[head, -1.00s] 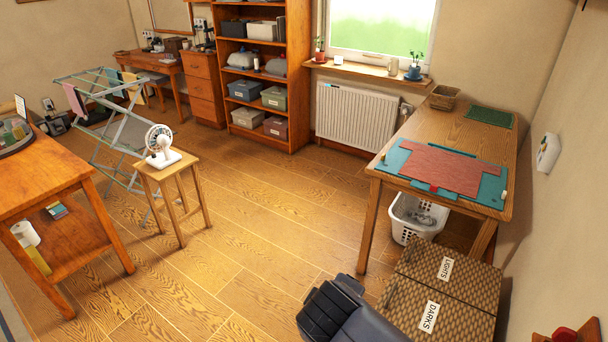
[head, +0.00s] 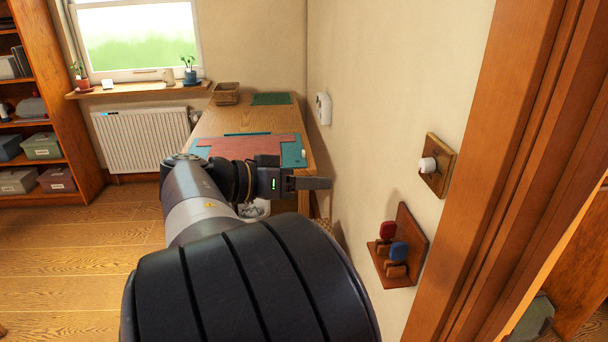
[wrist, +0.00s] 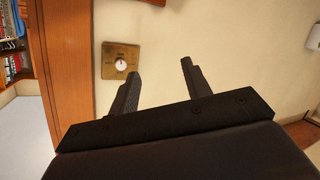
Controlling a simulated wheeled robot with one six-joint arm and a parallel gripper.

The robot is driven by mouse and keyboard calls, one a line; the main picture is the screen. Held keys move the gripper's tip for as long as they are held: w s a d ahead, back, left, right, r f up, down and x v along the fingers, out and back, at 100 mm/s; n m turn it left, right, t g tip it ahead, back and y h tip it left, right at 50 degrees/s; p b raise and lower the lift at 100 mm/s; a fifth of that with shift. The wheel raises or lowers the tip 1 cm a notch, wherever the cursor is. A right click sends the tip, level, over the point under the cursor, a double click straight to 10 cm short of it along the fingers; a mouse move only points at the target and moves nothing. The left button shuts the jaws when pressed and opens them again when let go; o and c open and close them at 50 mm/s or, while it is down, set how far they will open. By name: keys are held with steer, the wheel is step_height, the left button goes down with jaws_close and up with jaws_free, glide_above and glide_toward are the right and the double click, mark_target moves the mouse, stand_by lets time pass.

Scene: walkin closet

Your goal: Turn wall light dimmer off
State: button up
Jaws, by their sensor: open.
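The wall dimmer is a white round knob (head: 427,165) on a square brown plate (head: 440,178), mounted on the right wall beside the wooden door frame. In the wrist view the knob (wrist: 121,65) faces me on its brassy plate (wrist: 108,52), with a small dark mark near its top. My gripper (head: 326,183) is apart from the dimmer, to its left in the head view. In the wrist view my gripper (wrist: 159,68) is open and empty; the plate lies just left of the left finger, and bare wall shows between the fingers.
A small wooden wall shelf (head: 410,243) with red and blue items sticks out below the dimmer. The wooden door frame (head: 500,165) stands to its right. A white wall device (head: 323,108) hangs farther back above the table (head: 220,120).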

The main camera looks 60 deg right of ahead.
mark_target(421, 167)
steer(key=s+d+r+m+g+y, duration=0.1)
steer(key=s+d+m+g, duration=0.1)
steer(key=s, duration=0.3)
steer(key=s+d+r+m+g+y, duration=0.1)
steer(key=s+d+m+g, duration=0.1)
steer(key=s+d+m, duration=0.2)
steer(key=s+d+m+g+y, duration=0.1)
steer(key=s+d+m+g, duration=0.1)
steer(key=s, duration=0.5)
steer(key=shift+s+d+r+m+g+b, duration=0.1)
steer(key=shift+d+r+m+g+b, duration=0.15)
steer(key=shift+m, duration=0.35)
steer(key=shift+d+r+m+g+b, duration=0.15)
steer(key=shift+d+m, duration=0.15)
steer(key=shift+m, duration=0.3)
steer(key=c, duration=1)
